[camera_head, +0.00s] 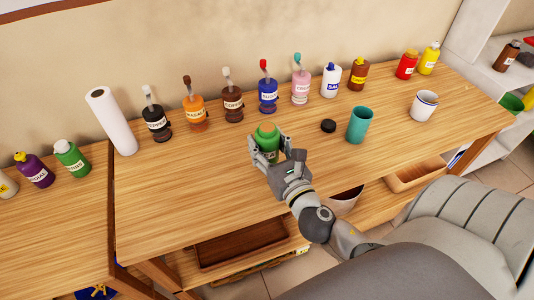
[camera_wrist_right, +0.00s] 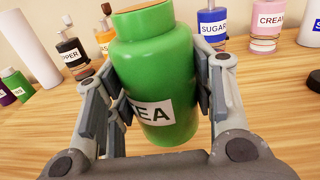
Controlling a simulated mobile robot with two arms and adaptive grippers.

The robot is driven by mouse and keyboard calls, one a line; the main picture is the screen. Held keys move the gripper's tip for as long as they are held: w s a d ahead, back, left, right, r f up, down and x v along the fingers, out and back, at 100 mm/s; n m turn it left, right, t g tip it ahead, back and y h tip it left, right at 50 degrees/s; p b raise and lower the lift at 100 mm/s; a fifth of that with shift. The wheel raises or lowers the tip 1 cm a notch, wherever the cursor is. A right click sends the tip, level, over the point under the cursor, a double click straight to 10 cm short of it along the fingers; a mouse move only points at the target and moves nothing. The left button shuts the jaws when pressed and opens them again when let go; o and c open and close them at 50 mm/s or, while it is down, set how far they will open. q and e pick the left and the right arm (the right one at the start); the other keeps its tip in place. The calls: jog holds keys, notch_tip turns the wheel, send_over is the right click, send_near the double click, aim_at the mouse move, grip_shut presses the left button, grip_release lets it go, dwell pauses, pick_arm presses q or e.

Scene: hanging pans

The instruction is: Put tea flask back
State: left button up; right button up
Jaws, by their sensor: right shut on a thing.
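The tea flask is a green bottle (camera_head: 266,133) with a white label reading "TEA". In the right wrist view the green flask (camera_wrist_right: 155,70) stands between the fingers, and its top appears brownish and partly cut off by the frame. My right gripper (camera_head: 268,148) is shut on the flask's sides at the middle of the wooden table. I cannot tell whether the flask touches the table. A small black lid (camera_head: 328,126) lies on the table to the right of the flask. My left gripper is not in view.
Pump bottles, including a blue sugar bottle (camera_head: 268,92) and a pink cream bottle (camera_head: 301,88), line the table's back. A teal cup (camera_head: 359,125) and white mug (camera_head: 424,106) stand right. A paper roll (camera_head: 111,121) stands left. The table (camera_head: 190,190) is clear at front left.

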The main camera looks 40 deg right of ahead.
aim_at(267, 154)
jog(key=shift+w+d+f, duration=0.15)
jog(key=shift+w+f, duration=0.05)
jog(key=shift+f, duration=0.1)
notch_tip(267, 154, down, 3)
jog(key=shift+w+d+r+b, duration=0.1)
jog(key=shift+b, duration=0.6)
jog(key=shift+f, duration=0.25)
jog(key=shift+f, duration=0.2)
jog(key=o, duration=1.1)
